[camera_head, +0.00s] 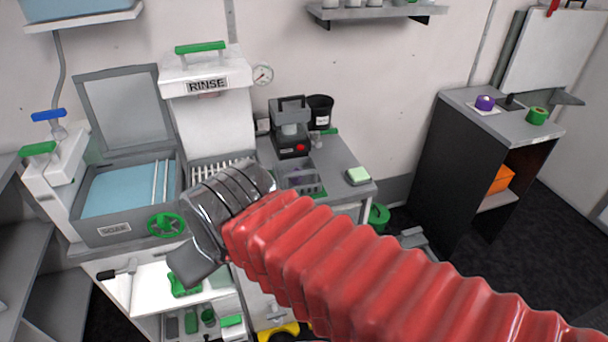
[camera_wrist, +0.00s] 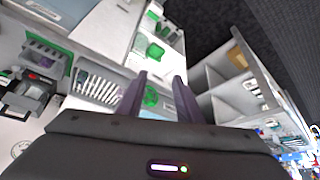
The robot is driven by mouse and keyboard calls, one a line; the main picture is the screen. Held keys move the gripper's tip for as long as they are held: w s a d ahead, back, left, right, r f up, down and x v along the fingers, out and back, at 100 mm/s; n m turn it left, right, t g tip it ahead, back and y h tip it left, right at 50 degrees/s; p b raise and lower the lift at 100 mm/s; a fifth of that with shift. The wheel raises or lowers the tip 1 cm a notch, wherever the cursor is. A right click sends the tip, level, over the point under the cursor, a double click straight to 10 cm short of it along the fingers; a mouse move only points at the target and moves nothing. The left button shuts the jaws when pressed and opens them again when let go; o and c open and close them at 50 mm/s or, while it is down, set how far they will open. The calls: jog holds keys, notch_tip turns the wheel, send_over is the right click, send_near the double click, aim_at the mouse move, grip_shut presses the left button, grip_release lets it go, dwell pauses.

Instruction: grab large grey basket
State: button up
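No thing in view is plainly the large grey basket. A grey open holder with compartments (camera_head: 302,180) sits on the counter beside the rinse station, partly behind my arm. A grey object (camera_head: 413,240) lies low near the floor at the right, mostly hidden by my red-sleeved arm. My gripper shows in the wrist view (camera_wrist: 160,78) with its two dark fingers apart and nothing between them.
A grey soak tank (camera_head: 118,228) with blue liquid stands open at left, next to the white rinse unit (camera_head: 210,110). A green handwheel (camera_head: 165,225) sticks out in front. A dark cabinet (camera_head: 455,165) stands at right. Dark floor is clear beyond it.

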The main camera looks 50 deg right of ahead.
jog(key=shift+w, duration=0.25)
jog(key=shift+w+d, duration=0.1)
jog(key=w+d+f+m+t+y, duration=0.1)
jog(key=w+d+f+m, duration=0.1)
jog(key=w+d+m, duration=0.4)
jog(key=w+d+f+m+y, duration=0.1)
jog(key=d+f+m+y, duration=0.1)
jog(key=d+m, duration=0.45)
jog(key=s+d+m+t+h, duration=0.1)
jog(key=s+d+m, duration=0.1)
jog(key=d, duration=0.6)
jog(key=s+d+f+m+t+h, duration=0.1)
jog(key=d+m, duration=0.3)
jog(key=d, duration=0.4)
jog(key=s+d+m+t+h, duration=0.2)
jog(key=s+d+m+t, duration=0.1)
jog(key=d, duration=0.5)
jog(key=shift+d+f+m, duration=0.3)
jog(key=shift+d+m, duration=0.1)
jog(key=shift+m, duration=0.05)
